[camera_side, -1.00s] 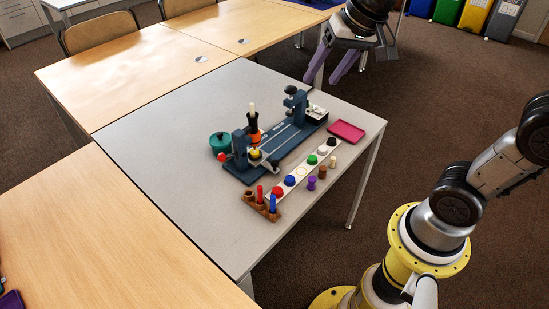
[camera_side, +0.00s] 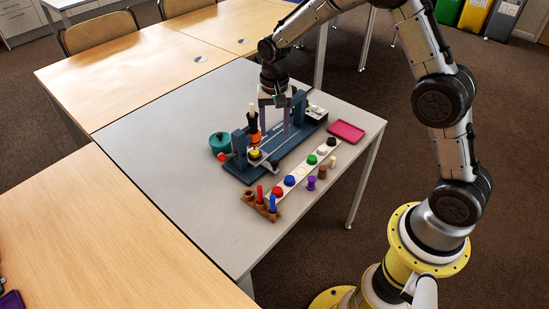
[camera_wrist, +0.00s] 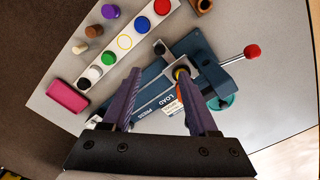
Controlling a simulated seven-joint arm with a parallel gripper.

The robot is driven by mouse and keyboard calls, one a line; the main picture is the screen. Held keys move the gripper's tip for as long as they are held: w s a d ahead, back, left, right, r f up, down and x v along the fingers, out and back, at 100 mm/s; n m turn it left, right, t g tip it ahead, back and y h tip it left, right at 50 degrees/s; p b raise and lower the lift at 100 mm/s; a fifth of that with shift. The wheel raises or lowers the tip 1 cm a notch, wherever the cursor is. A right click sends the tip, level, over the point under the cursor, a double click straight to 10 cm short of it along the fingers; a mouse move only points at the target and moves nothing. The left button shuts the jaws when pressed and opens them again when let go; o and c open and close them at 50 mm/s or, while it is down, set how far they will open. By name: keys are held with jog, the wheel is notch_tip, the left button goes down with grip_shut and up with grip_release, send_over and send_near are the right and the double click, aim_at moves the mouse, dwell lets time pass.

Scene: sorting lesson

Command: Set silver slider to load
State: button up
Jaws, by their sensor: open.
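The blue press fixture (camera_side: 290,140) stands on the grey table. Its base carries the words LOAD (camera_wrist: 172,101) and PRESS (camera_wrist: 147,112) in the wrist view. The silver slider (camera_side: 257,160) appears to be the pale plate near the fixture's left end, under a yellow piece (camera_side: 254,153); its outline is partly hidden. The fingers (camera_wrist: 159,73) hide part of the fixture in the wrist view.
A red-ball lever (camera_wrist: 252,51) sticks out from the fixture's end. A white strip with coloured pieces (camera_side: 303,171), a peg rack (camera_side: 262,204) and a pink tray (camera_side: 346,131) lie in front and right.

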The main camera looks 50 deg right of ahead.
aim_at(275, 161)
notch_tip(275, 161, down, 12)
dwell(0.4)
grip_shut()
jog(key=shift+d, duration=0.1)
dwell(1.3)
